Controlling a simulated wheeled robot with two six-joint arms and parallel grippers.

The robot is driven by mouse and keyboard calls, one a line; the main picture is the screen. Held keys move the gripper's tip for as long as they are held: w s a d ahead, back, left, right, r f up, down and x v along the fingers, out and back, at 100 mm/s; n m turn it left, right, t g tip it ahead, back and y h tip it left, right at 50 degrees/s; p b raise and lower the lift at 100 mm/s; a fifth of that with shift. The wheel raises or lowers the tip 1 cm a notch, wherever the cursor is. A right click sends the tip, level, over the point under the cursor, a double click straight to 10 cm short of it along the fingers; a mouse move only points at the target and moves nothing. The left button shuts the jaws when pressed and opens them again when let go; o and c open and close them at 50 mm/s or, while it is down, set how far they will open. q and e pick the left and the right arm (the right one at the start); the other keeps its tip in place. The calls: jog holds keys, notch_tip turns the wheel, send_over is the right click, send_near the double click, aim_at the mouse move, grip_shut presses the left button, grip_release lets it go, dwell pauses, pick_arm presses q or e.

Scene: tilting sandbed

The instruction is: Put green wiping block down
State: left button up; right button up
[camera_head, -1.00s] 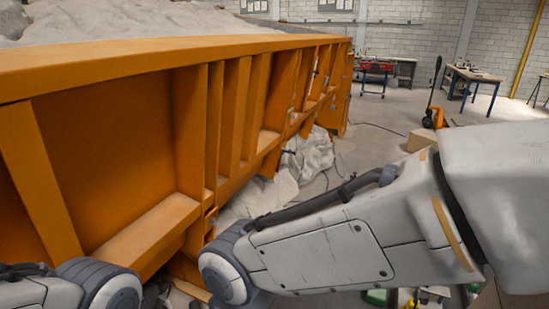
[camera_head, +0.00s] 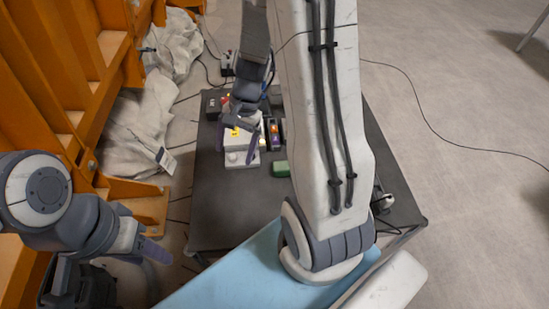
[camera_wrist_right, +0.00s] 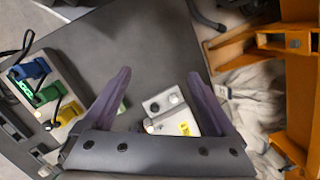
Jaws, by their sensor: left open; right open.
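The green wiping block (camera_head: 281,169) lies on the dark tabletop (camera_head: 225,215), right of a white box (camera_head: 240,158) with a yellow label. In the right wrist view a small green piece (camera_wrist_right: 122,107), likely the same block, shows partly hidden by the left finger. My right gripper (camera_head: 238,142) is open and empty, pointing down over the white box. In the right wrist view its fingers (camera_wrist_right: 159,75) are spread with the white box (camera_wrist_right: 172,113) showing between them. My left gripper (camera_head: 150,250) is open at the lower left, away from the tabletop.
Dark cased items (camera_head: 272,132) stand behind the block. Blue, green and yellow connectors (camera_wrist_right: 45,93) with cables show in the right wrist view. An orange frame (camera_head: 85,75) and pale crumpled sheeting (camera_head: 140,125) border the left. The near left tabletop is clear.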

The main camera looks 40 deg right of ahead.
jog(key=s+d+f+m, duration=0.1)
jog(key=d+f+m, duration=0.3)
jog(key=d, duration=0.1)
jog(key=d+f+m+t, duration=0.1)
jog(key=d+f+m, duration=0.3)
jog(key=d+f, duration=0.1)
jog(key=s+d+f+m+t, duration=0.1)
jog(key=d+f+m, duration=0.3)
jog(key=d, duration=0.3)
jog(key=shift+s+d+f, duration=0.15)
jog(key=shift+s+f, duration=0.2)
jog(key=shift+f, duration=0.1)
jog(key=shift+w+x, duration=0.2)
jog(key=shift+x, duration=2.95)
jog(key=shift+r, duration=0.15)
jog(key=shift+c, duration=0.3)
grip_shut()
